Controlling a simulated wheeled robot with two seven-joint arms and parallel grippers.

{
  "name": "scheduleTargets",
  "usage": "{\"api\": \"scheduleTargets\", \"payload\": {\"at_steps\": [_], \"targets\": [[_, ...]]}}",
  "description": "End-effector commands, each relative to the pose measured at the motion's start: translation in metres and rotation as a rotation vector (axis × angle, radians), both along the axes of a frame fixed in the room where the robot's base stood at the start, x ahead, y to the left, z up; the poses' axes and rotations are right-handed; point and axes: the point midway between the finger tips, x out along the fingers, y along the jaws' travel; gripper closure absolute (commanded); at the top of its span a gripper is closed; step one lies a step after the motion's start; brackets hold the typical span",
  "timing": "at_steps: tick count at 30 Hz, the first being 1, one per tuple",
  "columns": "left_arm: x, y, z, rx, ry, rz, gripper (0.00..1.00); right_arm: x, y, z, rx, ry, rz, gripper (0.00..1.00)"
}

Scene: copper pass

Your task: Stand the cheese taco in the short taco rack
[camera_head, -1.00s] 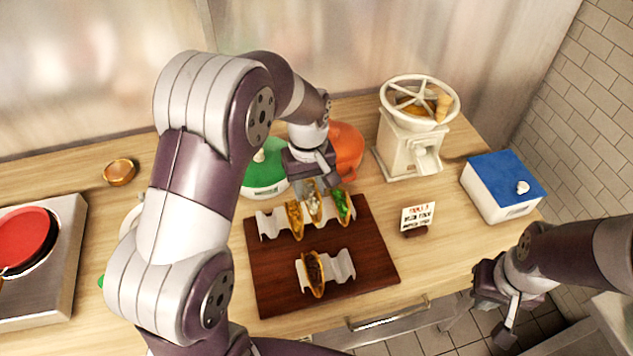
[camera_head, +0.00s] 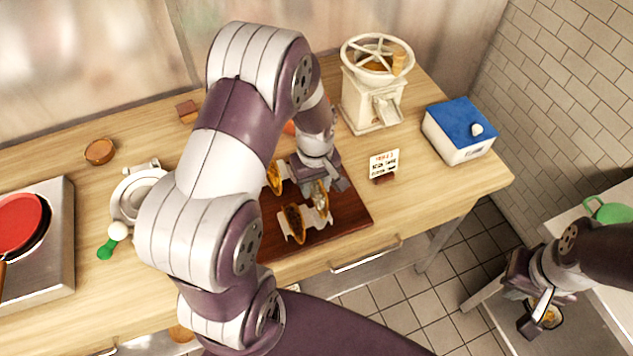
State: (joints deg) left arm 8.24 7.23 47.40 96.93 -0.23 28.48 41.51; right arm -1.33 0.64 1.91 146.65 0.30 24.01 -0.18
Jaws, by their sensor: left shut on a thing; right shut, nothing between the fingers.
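My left gripper (camera_head: 327,186) is shut on the cheese taco (camera_head: 320,198) and holds it at the right part of the short taco rack (camera_head: 316,219). I cannot tell whether the taco touches the rack. The short rack is pale and wavy and stands on the dark wooden board (camera_head: 350,212). A dark-filled taco (camera_head: 293,223) stands at its left side. Behind, another taco (camera_head: 274,178) shows at the long rack, which my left arm mostly hides. My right gripper (camera_head: 535,318) is shut and empty, far off at the lower right.
A small sign (camera_head: 384,165) stands right of the board. A cream grinder (camera_head: 375,90) and a blue-lidded box (camera_head: 460,130) stand at the back right. A red pan (camera_head: 18,222) sits on the stove at the left.

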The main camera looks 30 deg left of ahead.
Motion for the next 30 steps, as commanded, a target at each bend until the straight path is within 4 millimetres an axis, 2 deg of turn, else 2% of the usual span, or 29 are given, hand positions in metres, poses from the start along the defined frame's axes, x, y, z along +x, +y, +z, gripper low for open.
{"api": "scheduleTargets", "payload": {"at_steps": [1,12,22,30], "targets": [[0.0,0.0,-0.009,0.0,0.0,0.0,0.93,0.0,0.0,-0.009,0.0,0.0,0.0,1.0],[0.0,0.0,-0.045,0.0,0.0,-0.001,0.93,0.0,0.0,-0.04,0.0,0.0,0.0,1.0],[0.0,0.0,-0.073,0.0,0.001,-0.001,0.93,0.0,0.0,-0.058,0.0,0.0,0.0,1.0],[0.0,0.0,-0.08,0.001,-0.001,-0.001,0.93,0.0,0.0,-0.061,0.0,0.0,0.0,1.0]]}}
